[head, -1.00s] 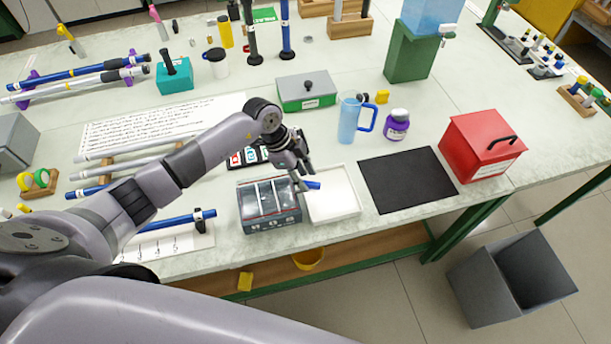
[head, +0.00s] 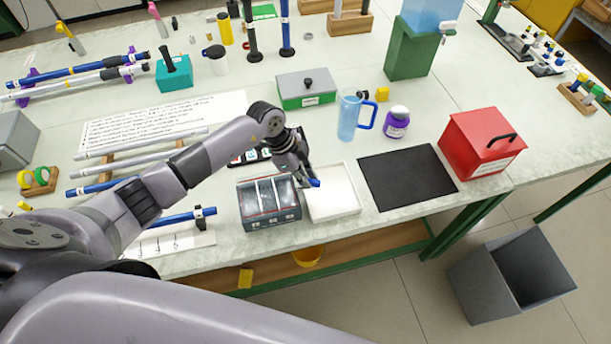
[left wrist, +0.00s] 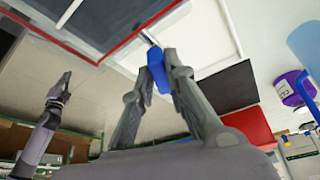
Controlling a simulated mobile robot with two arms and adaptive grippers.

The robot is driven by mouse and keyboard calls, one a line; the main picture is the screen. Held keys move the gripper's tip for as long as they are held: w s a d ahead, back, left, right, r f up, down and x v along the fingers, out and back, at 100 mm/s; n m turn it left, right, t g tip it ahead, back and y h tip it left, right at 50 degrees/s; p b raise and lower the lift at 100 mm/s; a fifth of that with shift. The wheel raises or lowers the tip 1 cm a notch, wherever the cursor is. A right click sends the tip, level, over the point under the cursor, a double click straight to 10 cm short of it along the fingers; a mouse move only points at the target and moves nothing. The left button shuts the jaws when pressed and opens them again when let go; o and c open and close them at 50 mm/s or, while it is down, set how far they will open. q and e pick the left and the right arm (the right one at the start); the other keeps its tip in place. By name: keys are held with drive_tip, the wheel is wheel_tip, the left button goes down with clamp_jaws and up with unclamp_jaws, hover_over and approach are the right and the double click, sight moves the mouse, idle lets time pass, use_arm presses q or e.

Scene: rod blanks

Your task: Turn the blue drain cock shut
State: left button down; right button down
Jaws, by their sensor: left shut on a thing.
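My left gripper (head: 309,178) is shut on a small blue piece (head: 315,183), which looks like the handle of the drain cock. It is at the right side of the grey box with clear windows (head: 270,224), over the upper left part of the white tray (head: 349,206). In the left wrist view the blue piece (left wrist: 158,71) sits between my left fingertips (left wrist: 160,78), with the white tray behind.
A black mat (head: 407,180) lies right of the tray, with a red box (head: 482,145) beyond it. A blue jug (head: 350,118) and purple jar (head: 396,123) stand behind. Rods lie to the left. The table's front edge is close below the grey box.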

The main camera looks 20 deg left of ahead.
use_arm(q)
drive_tip(key=shift+w+m, duration=0.1)
drive_tip(key=shift+m, duration=0.2)
drive_tip(key=shift+m+g+b, duration=0.6)
drive_tip(key=shift+m+b, duration=0.2)
drive_tip(key=shift+m, duration=0.4)
drive_tip(key=m+g+b, duration=0.1)
drive_tip(key=m+b, duration=0.1)
drive_tip(key=m, duration=0.1)
drive_tip(key=shift+f+m+y, duration=0.1)
drive_tip(key=shift+m+y, duration=0.2)
drive_tip(key=m+g+b, duration=0.1)
drive_tip(key=m+b, duration=0.1)
drive_tip(key=m+y+b, duration=0.1)
drive_tip(key=m+b, duration=0.1)
drive_tip(key=shift+m+g, duration=0.4)
drive_tip(key=shift+m+b, duration=0.5)
drive_tip(key=shift+m, duration=0.3)
drive_tip(key=shift+r+y, duration=0.2)
drive_tip(key=shift+y, duration=0.1)
drive_tip(key=c, duration=1.6)
unclamp_jaws()
drive_tip(key=shift+f, duration=0.1)
drive_tip(key=shift+g, duration=0.3)
